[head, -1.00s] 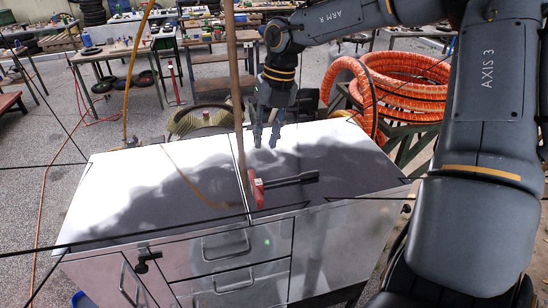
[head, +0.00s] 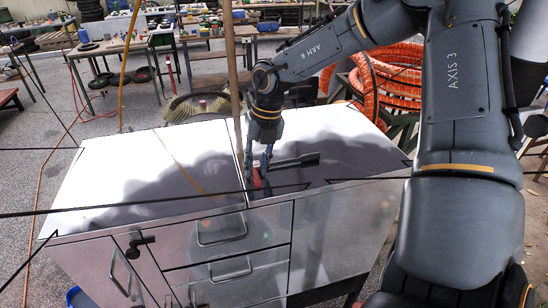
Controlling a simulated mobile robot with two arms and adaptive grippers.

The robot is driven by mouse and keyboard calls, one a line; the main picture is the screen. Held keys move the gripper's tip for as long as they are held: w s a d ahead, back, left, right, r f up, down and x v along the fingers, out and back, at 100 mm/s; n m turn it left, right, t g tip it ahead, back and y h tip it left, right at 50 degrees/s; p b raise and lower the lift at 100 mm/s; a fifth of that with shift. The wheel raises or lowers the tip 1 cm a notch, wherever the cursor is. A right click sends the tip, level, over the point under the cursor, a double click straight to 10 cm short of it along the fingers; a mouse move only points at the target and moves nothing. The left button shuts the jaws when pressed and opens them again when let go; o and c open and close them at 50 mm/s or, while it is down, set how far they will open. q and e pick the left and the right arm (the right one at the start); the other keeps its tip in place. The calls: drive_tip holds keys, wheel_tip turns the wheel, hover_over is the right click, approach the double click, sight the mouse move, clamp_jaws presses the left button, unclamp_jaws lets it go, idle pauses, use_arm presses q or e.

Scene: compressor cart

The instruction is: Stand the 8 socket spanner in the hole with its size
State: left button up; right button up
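A socket spanner lies flat on the top of the metal cart (head: 130,188). It has a red cross handle (head: 257,178) and a dark shaft (head: 295,161) that points right. I cannot read a size on it. My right gripper (head: 257,181) reaches down from above with its fingers apart, one on each side of the red handle in this view. Contact with the handle cannot be made out. No hole or size mark can be made out on the cart top. My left gripper is not in view.
Dark cables cross the view. Orange coiled hose (head: 400,75) lies behind the cart at the right. Drawers with handles (head: 222,235) are on the cart's front. The left of the top is clear.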

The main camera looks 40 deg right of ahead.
clamp_jaws()
drive_tip(key=shift+r, duration=0.1)
